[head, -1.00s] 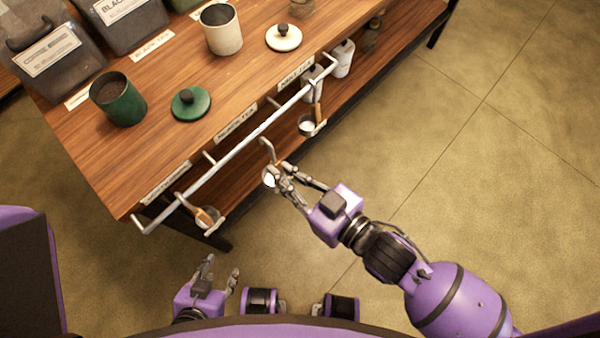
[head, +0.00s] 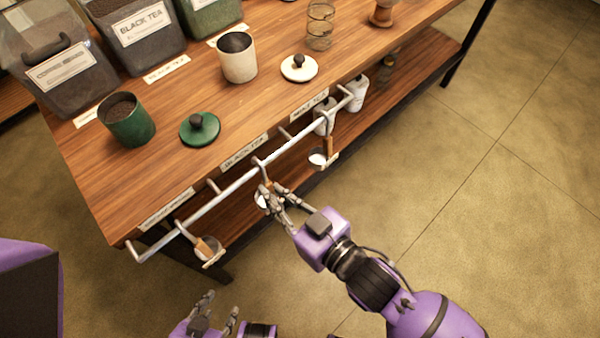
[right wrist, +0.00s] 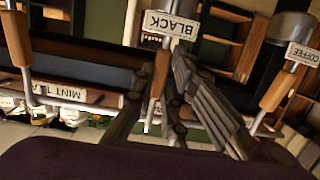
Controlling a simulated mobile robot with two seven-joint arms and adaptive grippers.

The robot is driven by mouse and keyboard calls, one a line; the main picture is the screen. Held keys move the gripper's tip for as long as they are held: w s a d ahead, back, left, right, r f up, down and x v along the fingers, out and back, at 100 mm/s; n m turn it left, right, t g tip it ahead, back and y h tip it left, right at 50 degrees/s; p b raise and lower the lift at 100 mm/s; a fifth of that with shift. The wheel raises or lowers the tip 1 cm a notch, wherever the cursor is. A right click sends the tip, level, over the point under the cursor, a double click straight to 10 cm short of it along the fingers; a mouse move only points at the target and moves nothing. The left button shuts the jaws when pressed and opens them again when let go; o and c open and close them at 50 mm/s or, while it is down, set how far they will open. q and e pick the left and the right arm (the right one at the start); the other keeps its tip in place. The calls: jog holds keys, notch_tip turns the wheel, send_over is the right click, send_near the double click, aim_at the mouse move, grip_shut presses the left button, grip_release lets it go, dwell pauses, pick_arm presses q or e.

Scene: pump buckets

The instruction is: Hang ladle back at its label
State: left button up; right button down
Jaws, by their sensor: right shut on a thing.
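My right gripper (head: 268,192) is shut on the wooden handle of a ladle (right wrist: 159,75), just in front of the hanging rail (head: 225,192). In the right wrist view the ladle's tag (right wrist: 172,24) reads BLACK. In the head view its pale bowl (head: 261,199) shows beside the fingers and its hook (head: 258,163) meets the rail below the BLACK TEA label (head: 244,152). I cannot tell whether the hook rests over the rail. My left gripper (head: 213,314) is open and empty at the bottom of the head view.
A coffee ladle (head: 208,247) hangs left and another ladle (head: 323,157) hangs right, near the MINT TEA label (head: 309,104). A green canister (head: 130,122), a green lid (head: 200,129) and a white canister (head: 237,60) stand on the wooden table (head: 170,165). Floor at right is clear.

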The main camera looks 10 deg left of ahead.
pick_arm(q)
jog(key=shift+s+f, duration=0.1)
pick_arm(e)
jog(key=shift+f, duration=0.15)
jog(key=c, duration=1.7)
grip_release()
jog(key=shift+o, duration=0.2)
pick_arm(q)
jog(key=shift+s+f, duration=0.1)
jog(key=shift+s, duration=0.1)
